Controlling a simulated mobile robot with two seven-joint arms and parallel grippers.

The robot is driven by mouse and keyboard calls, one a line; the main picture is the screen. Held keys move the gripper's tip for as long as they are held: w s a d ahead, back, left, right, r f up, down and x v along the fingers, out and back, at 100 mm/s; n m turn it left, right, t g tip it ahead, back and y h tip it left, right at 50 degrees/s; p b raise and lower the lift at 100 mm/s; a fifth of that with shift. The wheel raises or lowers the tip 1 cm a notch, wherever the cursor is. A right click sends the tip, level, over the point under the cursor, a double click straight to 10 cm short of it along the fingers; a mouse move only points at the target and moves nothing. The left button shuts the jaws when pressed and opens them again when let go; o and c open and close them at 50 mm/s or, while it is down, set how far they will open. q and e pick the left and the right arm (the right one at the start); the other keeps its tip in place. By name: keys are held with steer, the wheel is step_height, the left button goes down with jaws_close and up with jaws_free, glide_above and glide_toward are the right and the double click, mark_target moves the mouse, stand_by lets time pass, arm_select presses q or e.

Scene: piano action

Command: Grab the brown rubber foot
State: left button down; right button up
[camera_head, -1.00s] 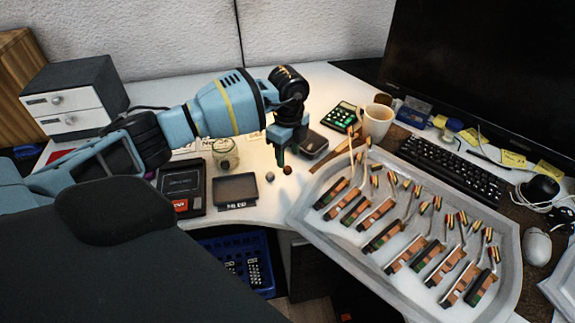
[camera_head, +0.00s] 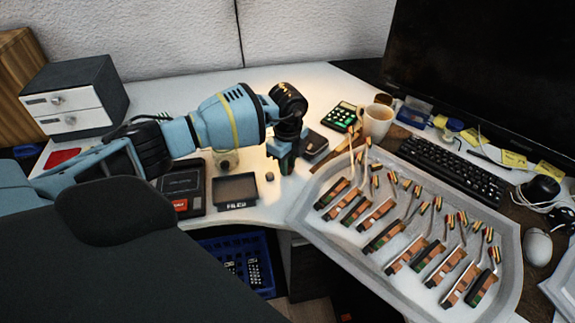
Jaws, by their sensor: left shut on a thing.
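My left gripper (camera_head: 287,168) points down at the white desk, left of the big grey tray. It is shut on the brown rubber foot, which the fingers hide; I cannot tell whether the foot still touches the desk. A small grey round piece (camera_head: 270,177) lies on the desk just left of the fingertips. My right gripper is not in view.
A small dark tray (camera_head: 236,188) and a black case (camera_head: 180,186) lie to the left. A jar (camera_head: 226,160) is partly behind my arm. The large grey tray (camera_head: 312,232) with several piano action parts fills the right. A mug (camera_head: 377,122) stands behind it.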

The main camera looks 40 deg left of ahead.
arm_select(q)
steer(key=shift+r, duration=0.15)
steer(key=shift+r, duration=0.25)
step_height(320, 180, up, 3)
steer(key=shift+s+f, duration=0.1)
steer(key=shift+s, duration=0.05)
steer(key=s+d, duration=0.1)
steer(key=s, duration=0.4)
steer(key=s+d+r, duration=0.1)
steer(key=s, duration=0.9)
steer(key=shift+s+d+r+p, duration=0.2)
steer(key=shift+s+d+p, duration=0.05)
steer(key=shift+d+p, duration=0.15)
